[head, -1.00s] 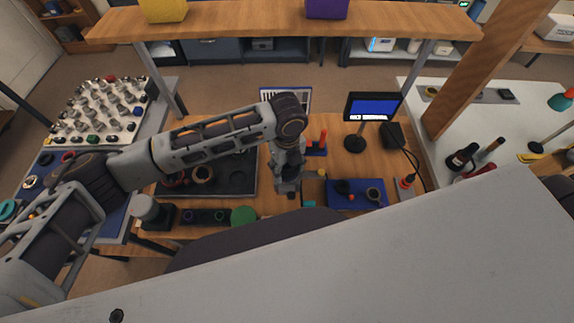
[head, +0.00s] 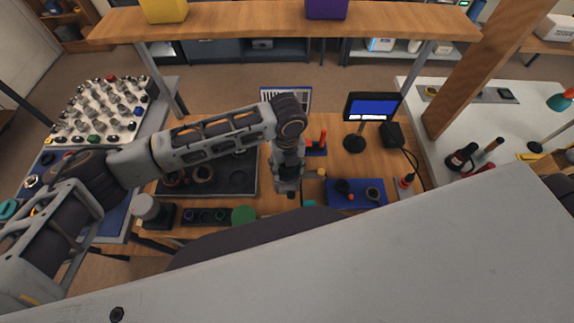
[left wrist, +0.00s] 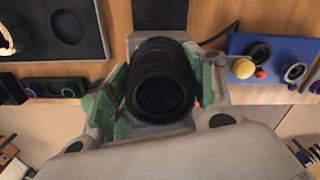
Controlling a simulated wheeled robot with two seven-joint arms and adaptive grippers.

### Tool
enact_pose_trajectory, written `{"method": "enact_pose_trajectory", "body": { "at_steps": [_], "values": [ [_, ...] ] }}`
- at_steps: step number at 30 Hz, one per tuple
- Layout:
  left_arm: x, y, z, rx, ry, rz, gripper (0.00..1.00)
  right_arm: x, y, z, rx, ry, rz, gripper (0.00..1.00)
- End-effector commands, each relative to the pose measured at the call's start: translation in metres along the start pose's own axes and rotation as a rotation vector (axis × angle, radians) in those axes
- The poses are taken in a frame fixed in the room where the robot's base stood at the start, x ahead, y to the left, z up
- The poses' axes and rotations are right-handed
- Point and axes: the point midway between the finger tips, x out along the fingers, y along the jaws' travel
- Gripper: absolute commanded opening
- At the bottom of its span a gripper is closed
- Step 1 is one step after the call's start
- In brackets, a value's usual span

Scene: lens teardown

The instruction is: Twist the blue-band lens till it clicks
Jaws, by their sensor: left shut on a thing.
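My left gripper (head: 290,188) points down over the middle of the wooden bench. In the left wrist view its green-padded fingers (left wrist: 160,100) are closed on both sides of a black lens (left wrist: 162,88), which I see end-on. A faint bluish rim shows at the lens's upper edge, but I cannot clearly tell a blue band. A dark block (left wrist: 160,14) lies just beyond the lens; I cannot tell whether the two are joined. In the head view the lens is mostly hidden by the gripper. My right gripper does not show.
A black tray (head: 240,184) lies left of the gripper. A blue mat (head: 338,202) with round parts lies to its right. A monitor (head: 373,106) stands behind that. A dark holder with rings (head: 205,216) and a green disc (head: 244,215) lie at the front edge.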

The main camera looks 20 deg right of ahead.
Motion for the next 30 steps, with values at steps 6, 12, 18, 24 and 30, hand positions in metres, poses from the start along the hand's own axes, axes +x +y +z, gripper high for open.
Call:
{"method": "enact_pose_trajectory", "body": {
  "at_steps": [6, 12, 18, 24, 30],
  "values": [
    [-0.0009, -0.0001, 0.0002, 0.054, -0.001, -0.001, 0.23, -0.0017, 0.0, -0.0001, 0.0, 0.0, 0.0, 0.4],
    [-0.0011, 0.0, 0.0003, 0.169, -0.001, 0.0, 0.23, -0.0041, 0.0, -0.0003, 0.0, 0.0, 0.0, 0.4],
    [-0.0006, 0.0, 0.0002, 0.226, 0.0, 0.0, 0.23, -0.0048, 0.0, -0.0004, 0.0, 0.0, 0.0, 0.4],
    [-0.0004, 0.0, 0.0002, 0.226, 0.0, -0.001, 0.23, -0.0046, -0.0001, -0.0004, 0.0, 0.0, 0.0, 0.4],
    [-0.0007, 0.0, 0.0002, 0.258, -0.001, 0.0, 0.23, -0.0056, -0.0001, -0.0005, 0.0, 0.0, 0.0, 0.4]
  ]
}}
